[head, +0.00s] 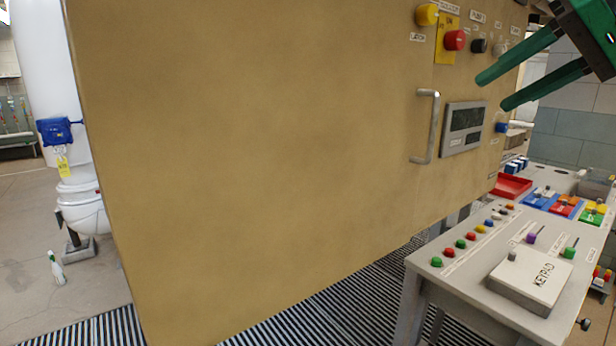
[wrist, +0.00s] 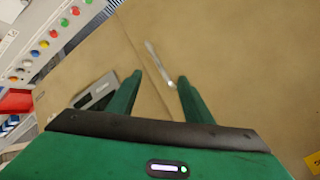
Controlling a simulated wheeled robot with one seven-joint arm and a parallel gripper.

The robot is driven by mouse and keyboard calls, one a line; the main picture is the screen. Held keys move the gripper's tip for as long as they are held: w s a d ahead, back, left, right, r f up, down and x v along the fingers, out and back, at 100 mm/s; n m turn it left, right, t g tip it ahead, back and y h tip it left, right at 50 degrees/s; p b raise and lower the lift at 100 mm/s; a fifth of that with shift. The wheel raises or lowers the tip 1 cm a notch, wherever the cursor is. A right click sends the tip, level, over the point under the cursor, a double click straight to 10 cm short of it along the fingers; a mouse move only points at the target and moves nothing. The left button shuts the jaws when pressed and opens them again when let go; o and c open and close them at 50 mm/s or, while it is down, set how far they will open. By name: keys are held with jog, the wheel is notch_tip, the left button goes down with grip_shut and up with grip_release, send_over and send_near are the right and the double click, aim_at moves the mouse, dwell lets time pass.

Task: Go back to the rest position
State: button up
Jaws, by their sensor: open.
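My gripper (head: 497,92) is at the upper right of the head view, in front of the right part of the tan cabinet. Its two green fingers are apart with nothing between them. In the wrist view my gripper (wrist: 158,80) also shows open and empty. The cabinet's metal handle (head: 427,127) is left of the fingers in the head view. The handle also shows beyond the fingertips in the wrist view (wrist: 158,64). The fingers appear apart from it.
The tan cabinet (head: 250,150) fills the middle, with a yellow knob (head: 427,14), a red button (head: 455,40) and a display panel (head: 464,128). A white pipe (head: 35,60) and spray bottle (head: 56,268) are left.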

jog(key=s+d+f+m+g+h, duration=0.1)
jog(key=s+d+f+h, duration=0.15)
jog(key=f, duration=0.65)
jog(key=s+d+f+m+g+h, duration=0.1)
jog(key=s+f+g, duration=0.15)
jog(key=f, duration=0.55)
jog(key=s+d+f+m+g+h, duration=0.15)
jog(key=s+f, duration=0.25)
jog(key=f, duration=0.5)
jog(key=s+d+f+m+g+h, duration=0.1)
jog(key=s+d+f+m+g, duration=0.1)
jog(key=s+f, duration=1.1)
notch_tip(320, 180, down, 2)
jog(key=shift+s+d+f+g, duration=0.1)
jog(key=shift+s+d+g, duration=0.15)
jog(key=shift+d+g, duration=0.55)
jog(key=shift+d, duration=0.1)
jog(key=shift+w+f+h, duration=0.2)
jog(key=shift+w+h, duration=0.1)
jog(key=shift+w, duration=0.35)
jog(key=shift+c, duration=0.3)
